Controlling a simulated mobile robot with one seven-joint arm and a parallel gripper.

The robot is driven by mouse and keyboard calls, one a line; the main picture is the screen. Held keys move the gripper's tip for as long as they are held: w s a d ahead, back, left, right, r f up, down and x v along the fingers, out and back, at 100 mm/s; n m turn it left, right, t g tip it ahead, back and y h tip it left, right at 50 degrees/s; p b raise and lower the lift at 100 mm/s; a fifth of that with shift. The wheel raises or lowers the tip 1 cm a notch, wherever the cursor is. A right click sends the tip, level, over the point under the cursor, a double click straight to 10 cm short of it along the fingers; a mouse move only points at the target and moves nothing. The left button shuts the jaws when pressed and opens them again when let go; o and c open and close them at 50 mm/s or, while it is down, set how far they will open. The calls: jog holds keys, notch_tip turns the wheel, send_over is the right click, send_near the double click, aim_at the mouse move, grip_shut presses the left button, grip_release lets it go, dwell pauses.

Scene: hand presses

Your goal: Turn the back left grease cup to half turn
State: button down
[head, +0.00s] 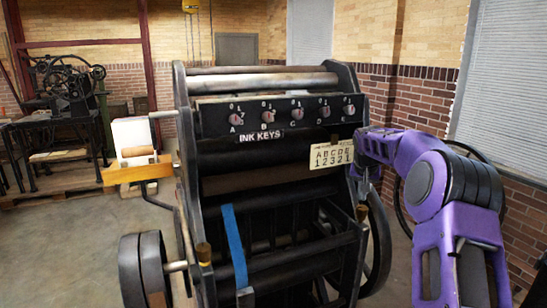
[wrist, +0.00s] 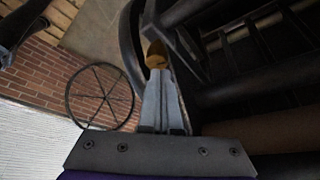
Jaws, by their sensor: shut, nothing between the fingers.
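Two brass grease cups show in the head view: one low on the press's near left side (head: 203,252), one on its right side (head: 362,212). I cannot pick out a back left cup for certain; the press body hides its far side. My gripper (head: 363,186) points down above the right-side cup, at the right of the press. In the wrist view, the shut, empty fingers (wrist: 158,72) point at a brass cup (wrist: 156,55) at their tips. Whether they touch it I cannot tell. No turn mark on the cups is readable.
The dark press has an ink key panel (head: 280,115) with several knobs, a number plate (head: 331,154) and a blue strap (head: 234,245). A thin spoked wheel (wrist: 99,97) shows near the brick wall. Open floor (head: 80,230) lies to the left.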

aim_at(356, 214)
jog(key=shift+w+d+f+m+h+b, duration=0.2)
jog(key=shift+f+m+b, duration=0.35)
jog(key=shift+f, duration=0.45)
jog(key=shift+s+d+f+m+h+b, duration=0.15)
jog(key=shift+f+m+h+b, duration=0.35)
jog(key=shift+f, duration=0.55)
jog(key=shift+w+d+f+m+h+b, duration=0.1)
jog(key=shift+f+m+b, duration=0.3)
jog(key=shift+f+m, duration=0.45)
jog(key=shift+w+f+p, duration=0.1)
jog(key=shift+w+p, duration=0.1)
jog(key=shift+p, duration=0.2)
jog(key=shift+w+a, duration=0.1)
jog(key=shift+a, duration=0.05)
jog(key=shift+w+a+p, duration=0.35)
jog(key=shift+a, duration=0.25)
jog(key=shift+w+a, duration=0.1)
jog(key=shift+w, duration=0.05)
jog(key=shift+w+a+p, duration=0.1)
jog(key=shift+w+p, duration=0.05)
jog(key=shift+p, duration=0.25)
jog(key=shift+a, duration=0.1)
